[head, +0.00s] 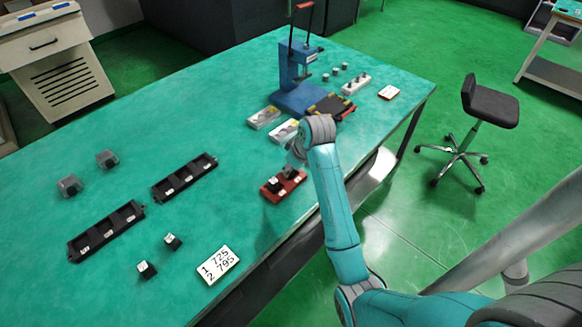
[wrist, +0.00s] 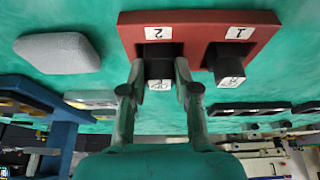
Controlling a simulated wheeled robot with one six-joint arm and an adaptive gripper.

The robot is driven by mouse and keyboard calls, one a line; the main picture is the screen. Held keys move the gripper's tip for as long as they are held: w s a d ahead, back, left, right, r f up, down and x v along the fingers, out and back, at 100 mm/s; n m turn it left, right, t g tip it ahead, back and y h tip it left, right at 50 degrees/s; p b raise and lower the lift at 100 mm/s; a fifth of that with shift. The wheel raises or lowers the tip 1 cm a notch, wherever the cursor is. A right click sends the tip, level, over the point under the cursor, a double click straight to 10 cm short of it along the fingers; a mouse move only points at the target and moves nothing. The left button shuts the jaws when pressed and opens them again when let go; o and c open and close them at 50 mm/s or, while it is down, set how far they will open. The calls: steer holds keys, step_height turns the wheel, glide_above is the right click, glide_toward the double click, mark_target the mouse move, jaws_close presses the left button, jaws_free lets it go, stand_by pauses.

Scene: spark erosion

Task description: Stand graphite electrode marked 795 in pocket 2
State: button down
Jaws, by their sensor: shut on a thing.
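The red holder (head: 270,196) lies on the green table near its front edge. In the wrist view the red holder (wrist: 195,18) has a pocket 2 label (wrist: 158,33) and a pocket 1 label (wrist: 239,32). My gripper (wrist: 160,88) is shut on a dark electrode (wrist: 158,68) with a white label, which is too small to read. This electrode is at pocket 2; I cannot tell whether its foot is seated or just above. Another dark electrode (wrist: 229,66) stands at pocket 1. In the head view my gripper (head: 292,168) partly covers the holder.
A card (head: 218,266) reads 1 725, 2 795. Two loose electrodes (head: 147,269) (head: 172,241) stand left of it. Two black racks (head: 107,231) (head: 184,177) lie behind. A blue press (head: 295,80) stands at the back. A grey rounded object (wrist: 58,52) lies beside the holder.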

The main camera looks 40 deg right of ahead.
steer(key=c, duration=0.8)
jaws_free()
steer(key=shift+o, duration=0.2)
steer(key=shift+s+r, duration=0.15)
steer(key=shift+r, duration=0.15)
steer(key=v, duration=0.2)
steer(key=shift+s+r, duration=0.1)
steer(key=shift+r, duration=0.2)
steer(key=s, duration=1.2)
steer(key=shift+f, duration=0.2)
